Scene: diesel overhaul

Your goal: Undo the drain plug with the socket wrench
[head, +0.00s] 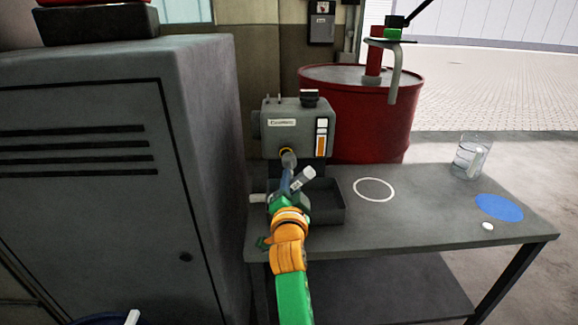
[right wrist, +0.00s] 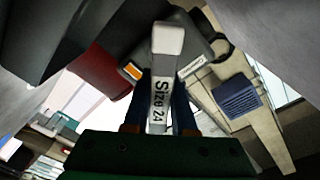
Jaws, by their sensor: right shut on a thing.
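My right gripper (head: 290,192) is shut on the socket wrench (head: 303,179), whose pale handle stands out between the fingers. In the right wrist view the wrench (right wrist: 160,85) reads "Size 24". Its grey socket end points at the lower front of the grey engine housing (head: 296,116). A yellow ring (head: 286,150) shows there, where the drain plug appears to be. The socket hides the plug itself, and I cannot tell whether it is fully seated. A dark tray (head: 331,214) lies below the housing, partly behind my gripper. My left gripper is not in view.
A tall grey cabinet (head: 100,220) blocks the left. A red drum (head: 375,128) with a pump stands behind.

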